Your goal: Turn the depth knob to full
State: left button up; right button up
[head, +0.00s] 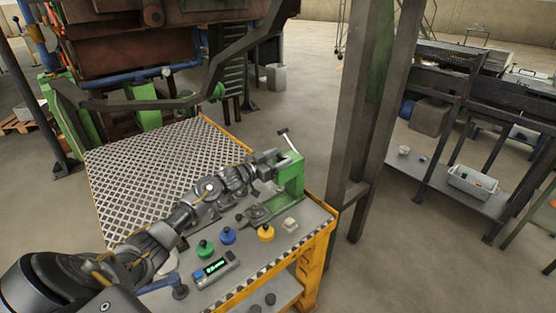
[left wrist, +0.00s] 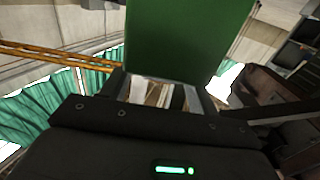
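A green bench device (head: 290,178) with a pale lever on top stands at the bench's right end. My left gripper (head: 268,163) is at its left side, level with its upper part. In the left wrist view the green body (left wrist: 188,35) fills the upper middle, just beyond the fingers (left wrist: 165,92). The fingers stand apart with a gap between them. I cannot tell whether they touch the device. No knob can be clearly identified as the depth knob; the gripper may hide part of the device. My right gripper is out of view.
A green (head: 204,249), a blue (head: 228,236) and a yellow (head: 266,233) round-topped item stand at the bench front. A display box (head: 217,267) lies near them. A steel post (head: 365,120) rises right of the bench. Patterned plate (head: 150,165) lies left, mostly clear.

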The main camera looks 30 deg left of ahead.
pick_arm(q)
jog(key=c, duration=1)
